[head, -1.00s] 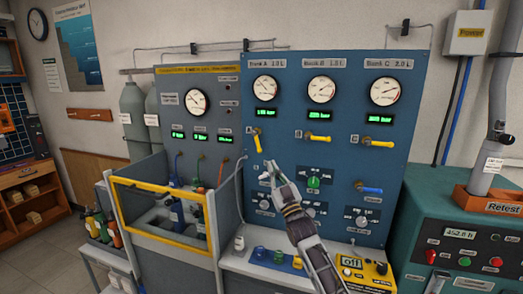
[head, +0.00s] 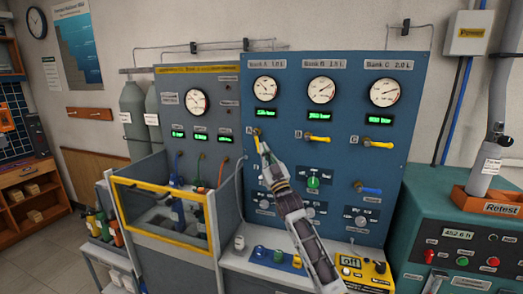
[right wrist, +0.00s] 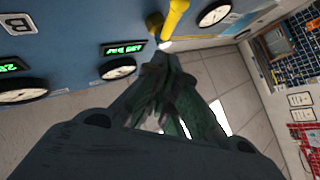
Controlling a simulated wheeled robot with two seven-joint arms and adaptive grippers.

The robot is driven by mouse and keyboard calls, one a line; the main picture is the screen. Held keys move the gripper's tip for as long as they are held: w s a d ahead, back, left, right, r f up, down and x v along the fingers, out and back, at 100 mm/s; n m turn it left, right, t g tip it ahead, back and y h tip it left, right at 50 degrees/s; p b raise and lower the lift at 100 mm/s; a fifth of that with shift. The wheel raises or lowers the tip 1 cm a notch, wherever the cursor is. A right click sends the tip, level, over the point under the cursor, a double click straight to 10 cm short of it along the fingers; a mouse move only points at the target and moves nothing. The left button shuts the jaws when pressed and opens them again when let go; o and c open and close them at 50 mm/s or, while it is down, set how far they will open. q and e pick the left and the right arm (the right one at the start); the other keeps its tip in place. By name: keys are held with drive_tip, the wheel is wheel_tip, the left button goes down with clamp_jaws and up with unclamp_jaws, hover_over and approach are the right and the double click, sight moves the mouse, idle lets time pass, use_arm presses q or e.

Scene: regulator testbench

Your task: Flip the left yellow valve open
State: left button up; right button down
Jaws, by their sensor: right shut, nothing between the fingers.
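The left yellow valve (head: 257,132) sits beside the letter A on the blue panel, under the left bank gauge. Only its upper end shows in the head view; the rest is behind my right gripper (head: 262,146). In the right wrist view its yellow handle (right wrist: 175,17) comes in from the top edge, just beyond the fingertips (right wrist: 162,60). My right gripper is shut and empty, its tips right at the handle; I cannot tell whether they touch. My left gripper is not in view.
Yellow valves B (head: 320,135) and C (head: 378,141) point right on the same panel. A green knob (head: 313,181) and a blue-handled valve (head: 369,188) are lower down. A yellow-framed guard box (head: 160,241) stands left, a teal console (head: 430,240) right.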

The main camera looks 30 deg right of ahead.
drive_tip(key=w, duration=0.1)
drive_tip(key=w+b, duration=0.1)
drive_tip(key=w+d+b, duration=0.1)
drive_tip(key=shift+w+f, duration=0.25)
drive_tip(key=shift+w, duration=0.15)
drive_tip(key=shift+d, duration=0.1)
drive_tip(key=shift+f, duration=0.1)
drive_tip(key=shift+w+f+m+t+h+b, duration=0.25)
drive_tip(key=shift+m+t+h+b, duration=0.2)
drive_tip(key=shift+m+b, duration=0.35)
drive_tip(key=shift+h, duration=0.25)
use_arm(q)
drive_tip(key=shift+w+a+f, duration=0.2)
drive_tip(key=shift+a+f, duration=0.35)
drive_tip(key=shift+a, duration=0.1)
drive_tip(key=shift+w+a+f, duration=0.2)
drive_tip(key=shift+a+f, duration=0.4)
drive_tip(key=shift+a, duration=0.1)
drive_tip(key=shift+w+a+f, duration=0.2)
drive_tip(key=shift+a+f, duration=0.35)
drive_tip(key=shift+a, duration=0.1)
use_arm(e)
approach(256, 140)
drive_tip(key=v, duration=0.7)
drive_tip(key=shift+w+a, duration=0.2)
drive_tip(key=shift+a, duration=0.15)
